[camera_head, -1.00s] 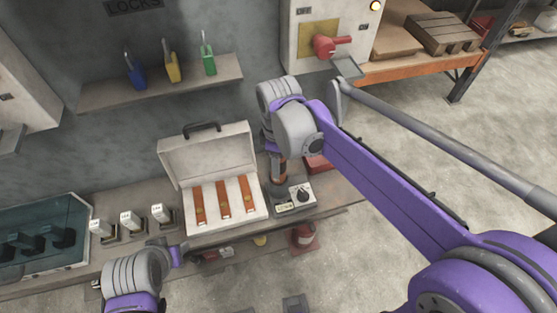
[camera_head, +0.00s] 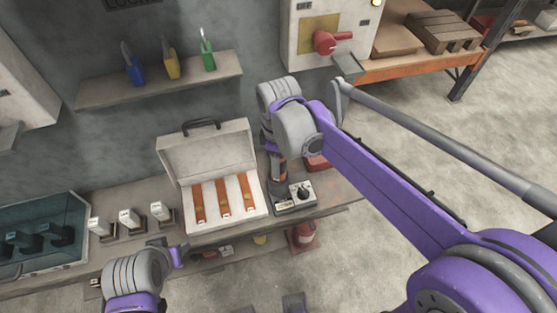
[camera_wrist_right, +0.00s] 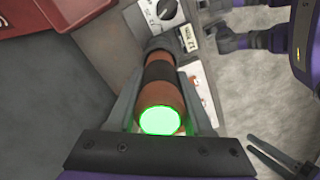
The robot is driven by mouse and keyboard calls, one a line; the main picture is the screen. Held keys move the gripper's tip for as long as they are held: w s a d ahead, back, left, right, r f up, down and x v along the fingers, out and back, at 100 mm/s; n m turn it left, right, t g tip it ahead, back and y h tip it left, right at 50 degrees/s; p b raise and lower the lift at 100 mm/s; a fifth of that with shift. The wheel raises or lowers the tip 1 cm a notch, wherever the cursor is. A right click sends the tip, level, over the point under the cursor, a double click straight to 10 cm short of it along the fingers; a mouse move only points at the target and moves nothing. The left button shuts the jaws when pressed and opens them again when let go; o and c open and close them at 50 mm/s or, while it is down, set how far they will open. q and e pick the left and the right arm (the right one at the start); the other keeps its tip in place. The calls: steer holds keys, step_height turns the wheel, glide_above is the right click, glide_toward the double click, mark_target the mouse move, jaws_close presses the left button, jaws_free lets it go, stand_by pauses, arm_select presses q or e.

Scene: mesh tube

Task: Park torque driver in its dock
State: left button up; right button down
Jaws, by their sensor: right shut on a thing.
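The torque driver (camera_head: 279,172) is an orange-brown cylinder with a dark band, upright at the right of the bench. My right gripper (camera_head: 276,152) is shut on it from above. In the right wrist view the driver (camera_wrist_right: 164,92) lies between the two grey fingers, its near end glowing green. Its far end meets the dock (camera_head: 297,193), a grey unit with a black dial and a label; the dock's dial plate also shows in the wrist view (camera_wrist_right: 163,12). I cannot tell whether the driver is fully seated. My left gripper (camera_head: 176,254) is at the bench front; its jaws are unclear.
An open white case (camera_head: 222,212) with orange strips stands left of the dock. White-topped switches (camera_head: 130,217) and a teal-walled tray (camera_head: 45,232) are further left. A red box (camera_head: 318,162) is behind the dock. Padlocks stand on a wall shelf (camera_head: 160,80).

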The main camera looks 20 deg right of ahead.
steer(key=shift+f, duration=0.1)
steer(key=shift+c, duration=1.1)
jaws_free()
step_height(320, 180, up, 11)
steer(key=shift+f+p, duration=0.1)
steer(key=shift+p, duration=0.25)
steer(key=s+d+f+m+t, duration=0.2)
steer(key=s+d+f+m, duration=0.1)
steer(key=s+f+m, duration=0.3)
steer(key=s+d+f+m+t, duration=0.3)
steer(key=s+f+m, duration=0.3)
steer(key=s+f, duration=0.2)
steer(key=shift+d, duration=0.3)
